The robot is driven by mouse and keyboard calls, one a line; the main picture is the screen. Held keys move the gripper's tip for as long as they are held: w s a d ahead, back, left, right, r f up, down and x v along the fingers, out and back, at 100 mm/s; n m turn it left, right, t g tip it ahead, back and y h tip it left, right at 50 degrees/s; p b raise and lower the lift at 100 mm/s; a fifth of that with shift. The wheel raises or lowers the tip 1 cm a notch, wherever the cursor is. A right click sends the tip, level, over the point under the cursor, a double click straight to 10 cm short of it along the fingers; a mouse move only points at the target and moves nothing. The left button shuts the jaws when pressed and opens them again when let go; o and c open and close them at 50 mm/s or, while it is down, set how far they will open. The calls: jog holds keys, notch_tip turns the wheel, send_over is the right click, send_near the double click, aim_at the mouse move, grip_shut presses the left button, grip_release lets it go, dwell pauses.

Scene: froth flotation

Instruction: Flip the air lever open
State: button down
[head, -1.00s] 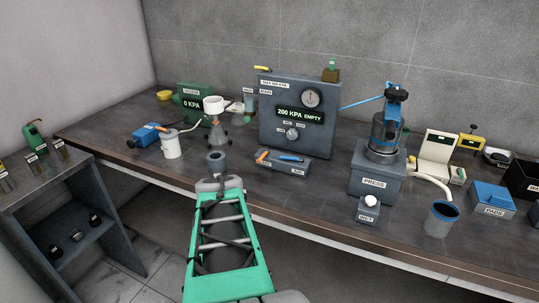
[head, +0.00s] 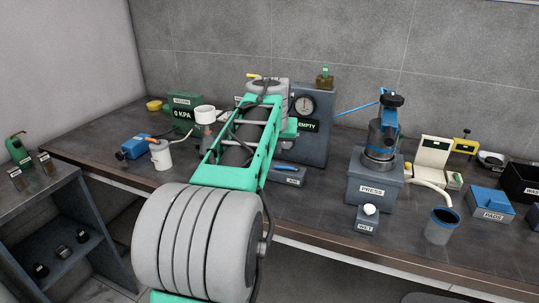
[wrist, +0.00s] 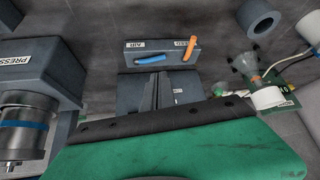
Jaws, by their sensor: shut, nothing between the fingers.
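The air lever (wrist: 150,58) is a blue handle on a dark grey lever box (wrist: 133,56), beside the AIR label. It lies roughly along the box. An orange lever (wrist: 190,50) stands out at the box's other end. In the head view, part of the blue lever (head: 286,168) shows on the box front (head: 290,181), while my arm hides the orange one. My gripper (wrist: 160,90) shows as dark fingers, shut and empty, in the wrist view. In that picture they lie below the lever box, apart from the blue lever. The head view hides them behind my arm.
The gauge panel (head: 318,141) stands behind my arm. The press (head: 374,185) and WET box (head: 367,219) stand to the right. A white jug (head: 161,155) and the blue device (head: 135,146) lie left. The counter between lever box and press is clear.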

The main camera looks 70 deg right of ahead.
aim_at(284, 167)
jog(key=p+x, duration=0.1)
jog(key=x, duration=1.1)
jog(key=shift+s, duration=0.2)
